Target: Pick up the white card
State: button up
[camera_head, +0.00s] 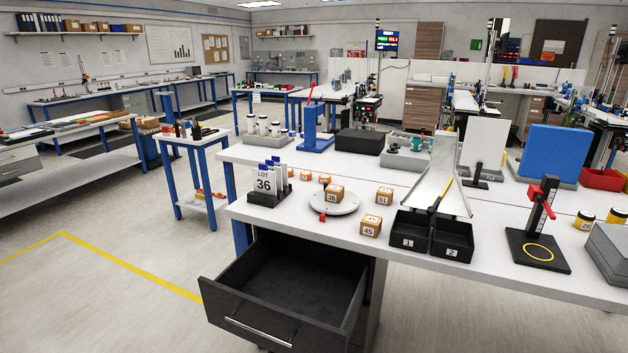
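A white card printed "LOT 36" (264,181) stands upright in a dark holder (262,199) at the left front of the near white table. More white pieces with blue tops stand close behind it in the same holder. A larger plain white panel (485,145) stands upright on a dark base farther right. I cannot tell which of these is the task's white card. My gripper is not in view.
An open, empty black drawer (282,284) juts out below the table's left end. A round plate (345,208) carries a box marked 36 (334,194). Small boxes (371,226) and two black bins, 1 (407,243) and 2 (452,252), stand to the right.

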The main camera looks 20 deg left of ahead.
aim_at(264, 181)
jog(key=i+j+z, duration=0.25)
jog(key=j, duration=0.65)
jog(key=j+z, duration=0.3)
jog(key=j, duration=2.35)
jog(key=i+j, duration=0.15)
jog(key=j, duration=1.65)
